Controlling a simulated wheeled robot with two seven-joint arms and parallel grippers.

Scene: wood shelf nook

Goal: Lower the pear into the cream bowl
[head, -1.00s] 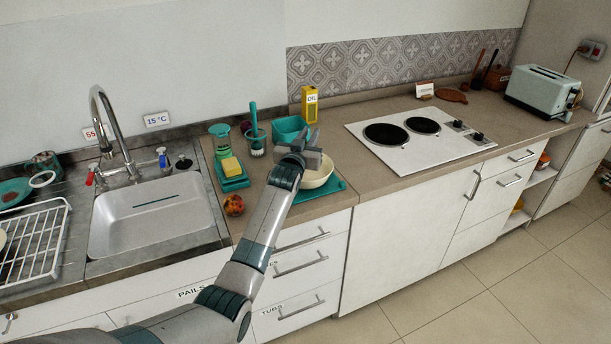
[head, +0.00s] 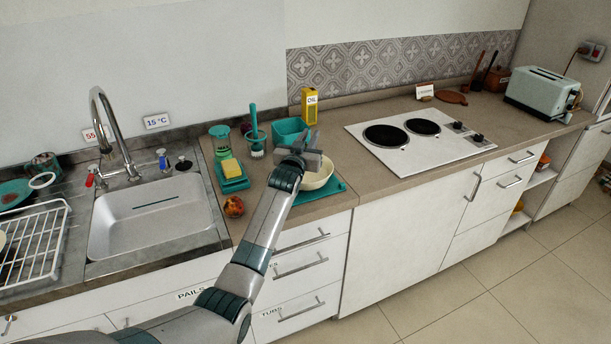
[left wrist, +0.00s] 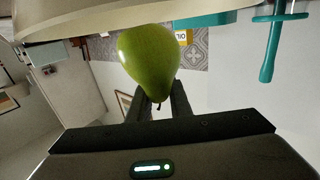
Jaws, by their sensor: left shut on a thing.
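The green pear (left wrist: 150,55) shows in the left wrist view between the two fingers of my left gripper (left wrist: 158,100), which is shut on it. In the head view my left gripper (head: 312,147) is over the back left part of the cream bowl (head: 319,181) and hides the pear and part of the bowl. The bowl stands on a teal mat (head: 330,190) on the counter. A cream curved surface, likely the bowl (left wrist: 90,18), fills the top of the left wrist view. I cannot tell whether the pear touches it. My right gripper is not in view.
A teal bin (head: 287,131) and a yellow oil box (head: 309,106) stand behind the bowl. The hob (head: 420,136) is to the right.

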